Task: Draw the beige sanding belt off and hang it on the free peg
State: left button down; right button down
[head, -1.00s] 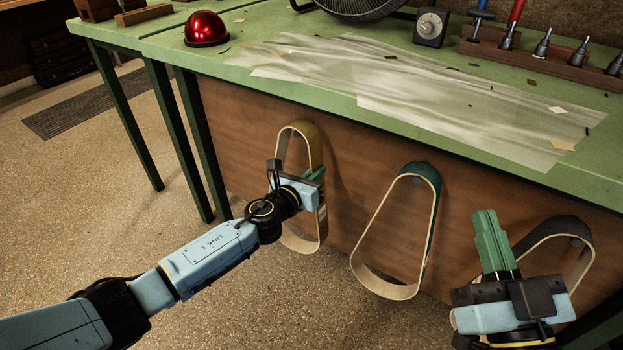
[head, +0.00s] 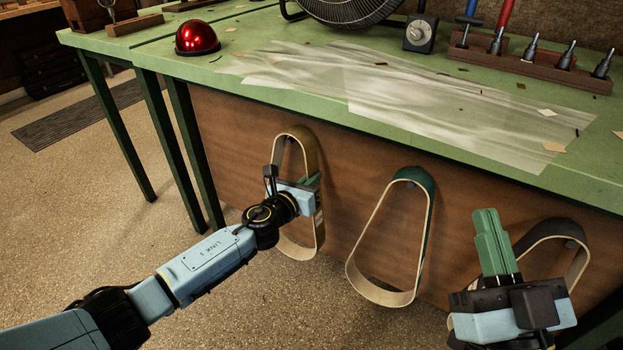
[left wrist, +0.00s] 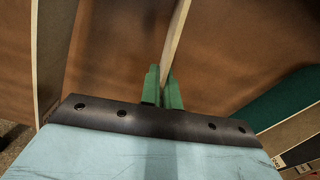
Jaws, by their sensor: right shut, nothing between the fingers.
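The beige sanding belt (head: 319,233) is the leftmost of the belts hanging as long loops on the brown panel under the bench. My left gripper (head: 312,181) is at the right side of this loop, partway down. In the left wrist view the belt's edge (left wrist: 176,38) runs down between the two close green fingers (left wrist: 164,88), which look shut on it. The belt's upper end still lies against the panel; its peg is hidden. My right gripper (head: 490,232) is shut and empty, in front of the dark belt. I see no free peg.
A green-backed belt (head: 421,235) hangs in the middle and a dark grey belt (head: 581,262) at the right, partly behind my right gripper. The green bench top (head: 290,30) overhangs the panel and bears a red dome lamp (head: 198,37). Open floor lies left.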

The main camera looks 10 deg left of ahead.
pick_arm(q)
jog(key=shift+f, duration=0.4)
jog(key=c, duration=1.6)
grip_release()
jog(key=shift+o, duration=0.2)
jog(key=shift+s, duration=0.1)
jog(key=p+v, duration=0.2)
jog(key=v, duration=0.5)
jog(key=shift+s+a, duration=0.15)
jog(key=shift+s, duration=0.2)
jog(key=shift+s, duration=0.1)
